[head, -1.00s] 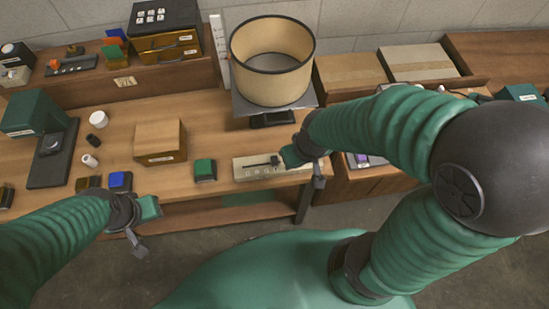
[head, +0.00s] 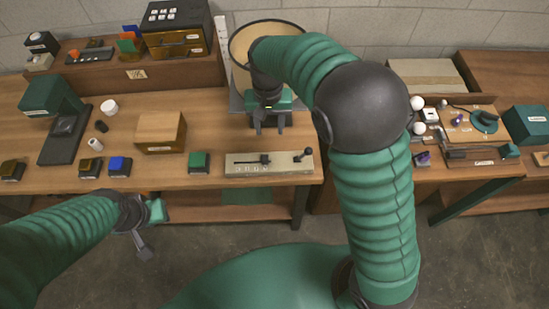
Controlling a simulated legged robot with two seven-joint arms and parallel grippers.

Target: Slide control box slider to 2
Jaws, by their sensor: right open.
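The control box (head: 287,169) is a long, flat, light-coloured panel at the front edge of the table. Its black slider knob (head: 265,158) stands near the right end of a dark slot, above a row of marks too small to read surely. A lever with a black ball top (head: 307,153) is at the box's right end. My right gripper (head: 270,128) is open and empty, pointing down behind the box and apart from the slider. My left gripper (head: 149,233) hangs low in front of the table, away from the box; its finger opening is unclear.
A large drum-like shade (head: 240,46) stands behind my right gripper, partly hidden by my arm. A green-topped block (head: 199,162) and a cardboard box (head: 160,133) are left of the control box. A board with bulbs and levers (head: 465,135) lies on the right.

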